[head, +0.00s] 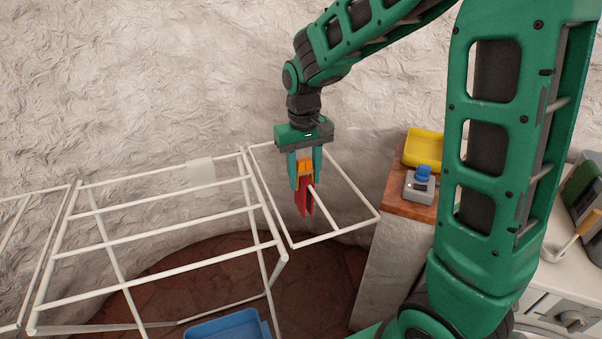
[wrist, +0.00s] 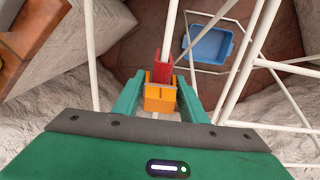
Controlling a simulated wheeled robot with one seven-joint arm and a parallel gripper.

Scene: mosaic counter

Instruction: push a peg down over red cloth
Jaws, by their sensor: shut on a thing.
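My gripper (head: 305,177) points down above the side wing of the white drying rack (head: 334,235). It is shut on an orange peg (head: 304,167), which also shows between the green fingers in the wrist view (wrist: 160,98). The red cloth (head: 302,204) hangs in a narrow fold over a white rail, directly below the peg. In the wrist view the red cloth (wrist: 162,67) meets the peg's far end. The peg's lower end is at the top of the cloth; how far it reaches over the rail cannot be told.
A blue tub (head: 229,325) stands on the floor below the rack. To the right, a wooden-topped counter (head: 396,203) holds a yellow tray (head: 424,147) and a grey device with a blue top (head: 420,187). A rough white wall is behind.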

